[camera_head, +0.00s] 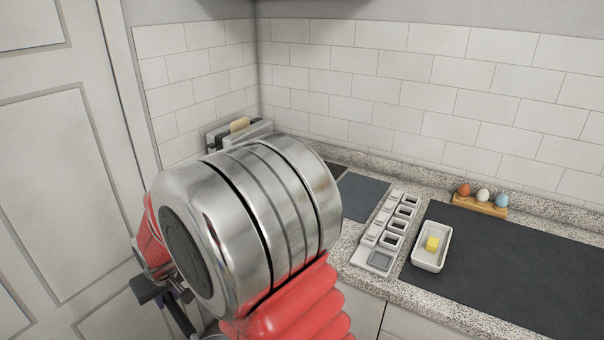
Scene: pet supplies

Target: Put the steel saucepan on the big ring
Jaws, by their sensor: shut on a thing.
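My gripper (172,296) shows in part at the lower left, beyond my large steel and red arm links. It is shut on a dark bar that looks like the handle of the steel saucepan (184,318). The pan's body is almost wholly hidden behind my arm and by the lower picture edge. I cannot make out the big ring; my arm covers part of the counter.
The granite counter (450,304) bears a dark slab (510,258), a smaller dark slab (364,196), a pale compartment tray (371,260), a white butter dish (430,262) and an egg holder (480,205). A toaster (218,137) stands in the corner. A door (60,180) is left.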

